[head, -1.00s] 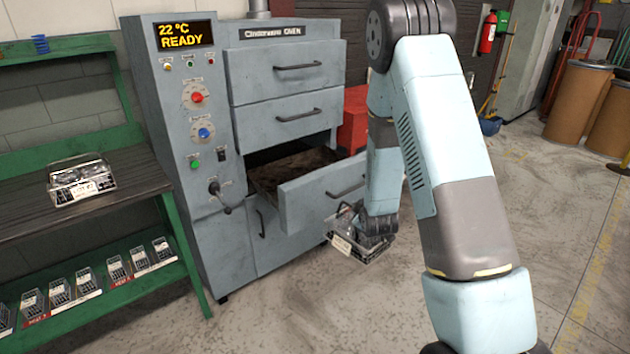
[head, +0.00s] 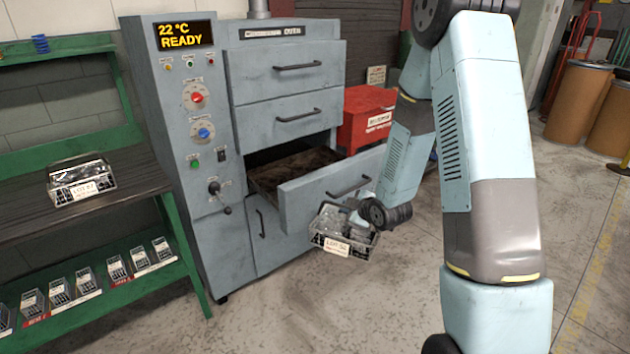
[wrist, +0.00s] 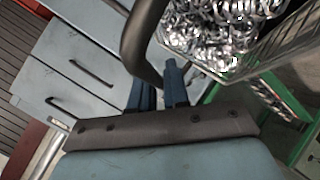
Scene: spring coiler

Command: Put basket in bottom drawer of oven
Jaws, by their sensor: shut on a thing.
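A wire basket (head: 343,236) with a white label hangs in front of the oven's open bottom drawer (head: 325,190), outside it and lower than its handle. My gripper (head: 362,212) is shut on the basket, at its right side in the head view. In the wrist view the basket (wrist: 235,35) is full of shiny metal coils, and a dark curved bar, apparently its handle, runs by my gripper fingers (wrist: 158,85). The oven (head: 285,75) is grey-blue, with two shut upper drawers. The bottom drawer is pulled out and its dark inside shows.
A second labelled basket (head: 80,182) sits on the bench (head: 30,215) at left. Several small boxes stand on the green lower shelf (head: 100,300). A red box (head: 365,120) stands right of the oven. Floor in front is clear.

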